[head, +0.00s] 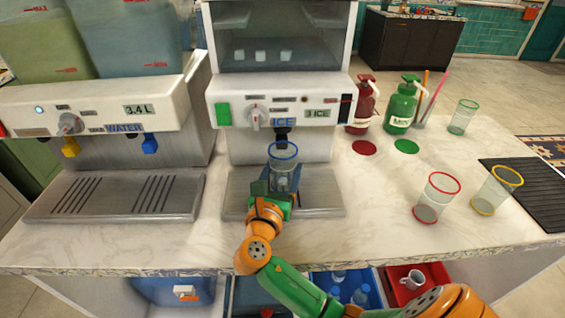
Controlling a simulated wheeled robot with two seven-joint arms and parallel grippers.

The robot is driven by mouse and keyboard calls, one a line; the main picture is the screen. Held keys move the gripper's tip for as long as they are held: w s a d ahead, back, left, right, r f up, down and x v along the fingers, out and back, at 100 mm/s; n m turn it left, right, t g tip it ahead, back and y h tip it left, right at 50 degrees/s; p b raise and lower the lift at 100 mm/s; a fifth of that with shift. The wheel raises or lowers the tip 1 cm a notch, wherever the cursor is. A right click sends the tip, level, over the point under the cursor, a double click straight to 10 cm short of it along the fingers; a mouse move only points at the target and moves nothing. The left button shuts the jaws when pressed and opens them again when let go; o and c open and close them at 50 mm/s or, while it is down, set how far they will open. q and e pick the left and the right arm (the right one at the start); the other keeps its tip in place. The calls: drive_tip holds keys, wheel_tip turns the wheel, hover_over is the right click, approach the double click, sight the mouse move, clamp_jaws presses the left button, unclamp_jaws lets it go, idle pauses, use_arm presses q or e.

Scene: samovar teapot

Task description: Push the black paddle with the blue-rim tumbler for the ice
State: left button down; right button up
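The blue-rim tumbler (283,155) is clear and stands upright under the ice dispenser (230,90). My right gripper (279,187), whose arm comes in from the lower right, is around the tumbler's lower part and appears shut on it. The black paddle (283,132) shows as a small dark part under the blue ICE label, just above and behind the tumbler's rim. I cannot tell whether rim and paddle touch. The dispenser's display reads 3 ICE, and several ice cubes (262,56) show behind its window. My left gripper is not in view.
The water dispenser (100,110) stands left, with yellow and blue levers. Red-rim (437,195), yellow-rim (496,188) and green-rim (462,116) tumblers stand right. Red (363,105) and green (402,107) pump bottles stand behind. The counter (370,225) right of the ice tray is clear.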

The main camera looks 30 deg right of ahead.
sight(284, 178)
drive_tip(key=shift+s+a+p, duration=0.3)
drive_tip(key=shift+s+a, duration=0.05)
drive_tip(key=shift+s, duration=0.2)
drive_tip(key=shift+s+a+p, duration=0.25)
drive_tip(key=shift+s+a, duration=0.1)
drive_tip(key=shift+s, duration=0.2)
drive_tip(key=shift+s+a+r+p, duration=0.1)
drive_tip(key=shift+s+a+p, duration=0.05)
drive_tip(key=shift+s+p, duration=0.15)
drive_tip(key=s+a+p, duration=0.1)
drive_tip(key=s, duration=0.1)
drive_tip(key=s+a+p, duration=0.1)
drive_tip(key=s+a, duration=0.1)
drive_tip(key=s, duration=0.1)
drive_tip(key=s+a+p, duration=0.1)
drive_tip(key=s+a, duration=0.1)
drive_tip(key=s, duration=0.1)
